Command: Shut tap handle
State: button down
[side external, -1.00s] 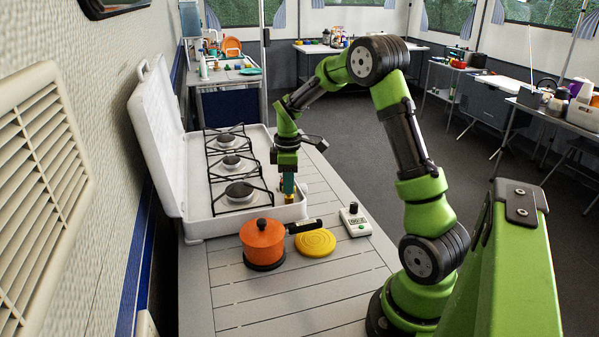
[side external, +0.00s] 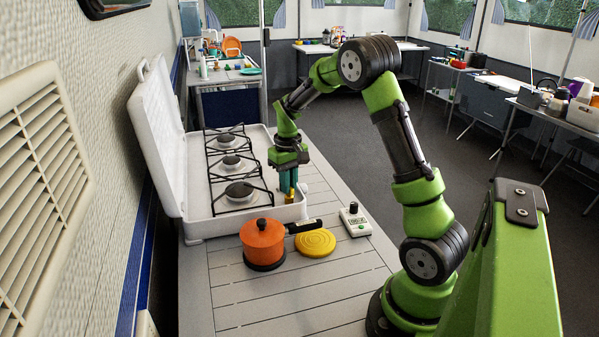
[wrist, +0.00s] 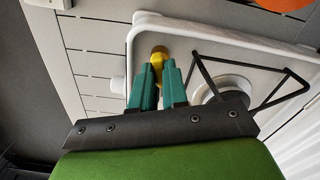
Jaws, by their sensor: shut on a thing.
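The white camping stove (side external: 225,221) stands with its lid open at the left of the table. A small yellow tap handle (side external: 290,196) is at its near right corner. My gripper (side external: 289,184) points down there with its teal fingers shut on the handle. In the wrist view my gripper (wrist: 160,78) has its two fingers on either side of the yellow tap handle (wrist: 157,56), whose rounded end sticks out past them. The lower part of the handle is hidden by the fingers.
An orange pot (side external: 262,243) with a black handle, a yellow round trivet (side external: 315,242) and a small white device with a black knob (side external: 355,221) stand in front of the stove. Black burner grates (side external: 237,165) lie close to the left. The slatted table (side external: 320,290) is clear in front.

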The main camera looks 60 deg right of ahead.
jog(key=shift+r+m, duration=0.1)
jog(key=shift+m, duration=1.8)
jog(key=c, duration=1.1)
grip_release()
jog(key=shift+c, duration=0.2)
notch_tip(320, 180, up, 17)
